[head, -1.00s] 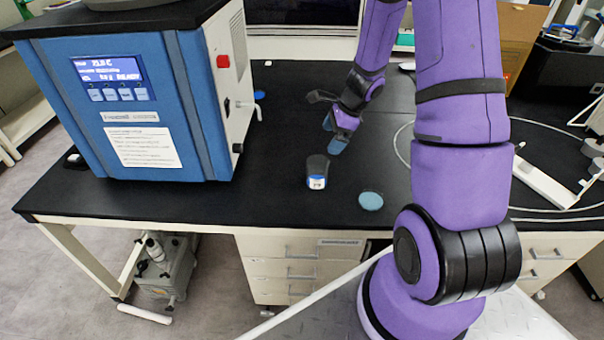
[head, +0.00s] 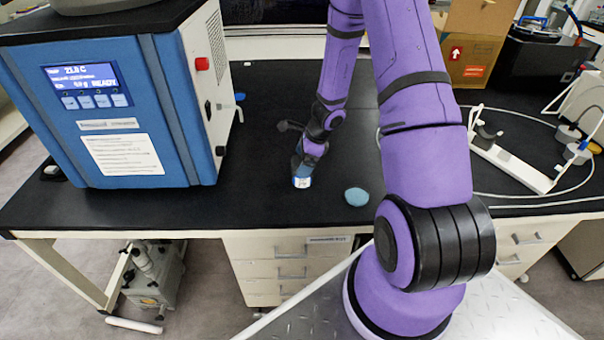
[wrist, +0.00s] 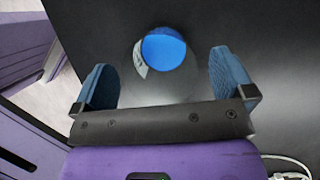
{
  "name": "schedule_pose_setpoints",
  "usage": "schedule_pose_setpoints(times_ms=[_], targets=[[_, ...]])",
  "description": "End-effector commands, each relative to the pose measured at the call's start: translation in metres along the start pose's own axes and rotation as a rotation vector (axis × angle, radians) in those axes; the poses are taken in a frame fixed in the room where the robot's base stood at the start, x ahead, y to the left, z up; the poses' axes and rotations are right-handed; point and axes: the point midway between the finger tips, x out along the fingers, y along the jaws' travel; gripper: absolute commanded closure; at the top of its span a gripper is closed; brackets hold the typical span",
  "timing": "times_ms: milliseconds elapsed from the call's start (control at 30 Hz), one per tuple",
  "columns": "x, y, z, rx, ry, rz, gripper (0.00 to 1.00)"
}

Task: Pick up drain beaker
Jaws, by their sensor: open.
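The drain beaker (head: 301,182) stands on the black bench, small, with a white label on its side. The wrist view looks down into the beaker (wrist: 163,48), which shows a round blue interior and the label at its left. My gripper (head: 303,160) is at the beaker and hides its upper part in the head view. In the wrist view my gripper (wrist: 161,62) is open, with one blue finger on each side of the beaker and dark gaps between. I see no contact.
The blue freeze dryer (head: 125,100) stands at the left of the bench. A light blue disc (head: 357,196) lies right of the beaker near the front edge. A white stand (head: 510,165) and looped tubing lie to the right.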

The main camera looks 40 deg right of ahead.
Motion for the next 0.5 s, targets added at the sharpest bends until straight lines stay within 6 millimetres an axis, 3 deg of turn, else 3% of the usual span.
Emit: schedule_pose_setpoints(times_ms=[200,500], targets=[[0.024,0.000,0.000,0.001,0.000,0.000,0.00],[0.028,0.000,0.000,0.000,0.000,-0.001,0.00]])
